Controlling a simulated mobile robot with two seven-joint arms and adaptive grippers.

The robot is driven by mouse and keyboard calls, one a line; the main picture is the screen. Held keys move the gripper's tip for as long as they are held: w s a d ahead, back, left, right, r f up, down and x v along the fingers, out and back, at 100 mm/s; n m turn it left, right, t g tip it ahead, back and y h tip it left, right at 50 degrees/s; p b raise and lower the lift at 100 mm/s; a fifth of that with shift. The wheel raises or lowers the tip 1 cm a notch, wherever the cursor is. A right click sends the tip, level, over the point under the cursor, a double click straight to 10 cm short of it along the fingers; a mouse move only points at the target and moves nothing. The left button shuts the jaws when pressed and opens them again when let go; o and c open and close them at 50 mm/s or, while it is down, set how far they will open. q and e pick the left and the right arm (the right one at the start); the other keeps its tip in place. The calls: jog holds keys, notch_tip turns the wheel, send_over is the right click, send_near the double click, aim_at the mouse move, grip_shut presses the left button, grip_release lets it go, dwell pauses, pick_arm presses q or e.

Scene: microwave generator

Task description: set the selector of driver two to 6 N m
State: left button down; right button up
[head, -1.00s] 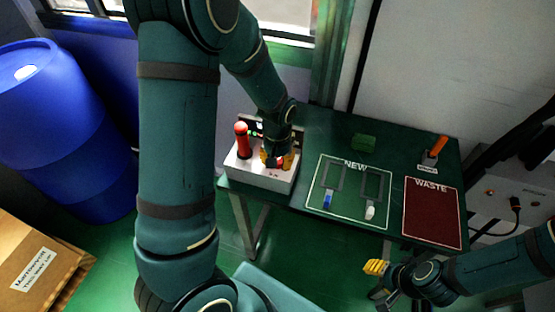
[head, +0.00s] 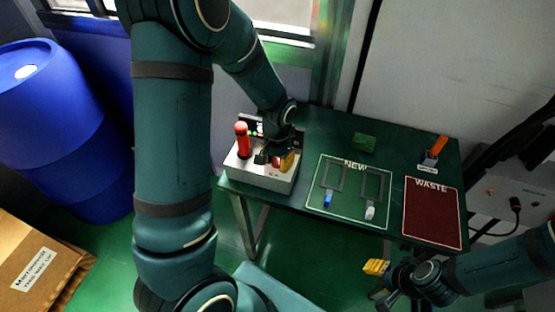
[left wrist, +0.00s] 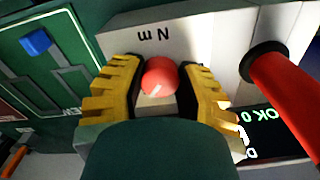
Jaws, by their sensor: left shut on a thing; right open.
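A light grey driver station (head: 258,177) stands at the left end of the green table. In the left wrist view, a round red selector knob (left wrist: 159,77) with a short white mark sits on its face near the letters "N m". My left gripper (head: 275,158) is over the station, its two yellow fingers (left wrist: 158,66) shut on the knob from both sides. The mark points toward the lower left of that view; no scale figures are readable. A red-handled driver (head: 241,140) stands upright beside the gripper. My right gripper (head: 379,279) is open and empty in front of the table.
A lit display (left wrist: 262,132) reading "OK 0" is partly hidden. The table holds a NEW mat (head: 345,203) with grey frames, a green block (head: 364,142), an orange-handled item (head: 438,146) and a red WASTE mat (head: 432,222). A blue barrel (head: 65,130) stands at left.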

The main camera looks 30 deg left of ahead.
aim_at(277, 161)
pick_arm(q)
jog(key=shift+s+f, duration=0.1)
jog(key=shift+s, duration=0.05)
jog(key=c, duration=0.6)
grip_release()
jog(key=shift+o, duration=0.2)
notch_tip(277, 161, up, 12)
